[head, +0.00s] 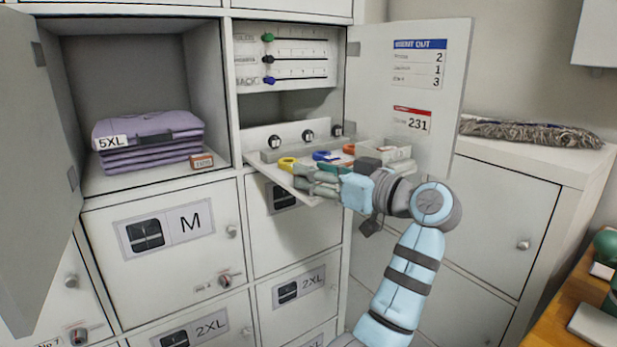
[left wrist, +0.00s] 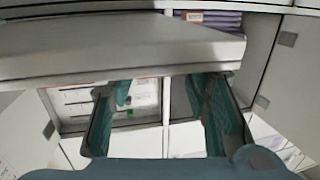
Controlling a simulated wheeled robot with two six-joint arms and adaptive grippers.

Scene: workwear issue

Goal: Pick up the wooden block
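A small brown block with a pale label (head: 202,161), which looks like the wooden block, sits at the front right of the open left locker, beside a folded purple garment stack (head: 150,143). In the left wrist view, the block (left wrist: 194,17) shows small near the top edge. My left gripper (head: 297,179) is at the fold-out tray, right of the block and apart from it. In the left wrist view, its two fingers (left wrist: 165,110) are wide apart with nothing clearly held between them. My right gripper is not in view.
The tray (head: 272,172) carries yellow, blue and orange rings and a pale box (head: 392,152). Open locker doors stand at left (head: 35,190) and right (head: 440,95). A cabinet with a mop head (head: 530,133) is at right. Space in front of the left locker looks clear.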

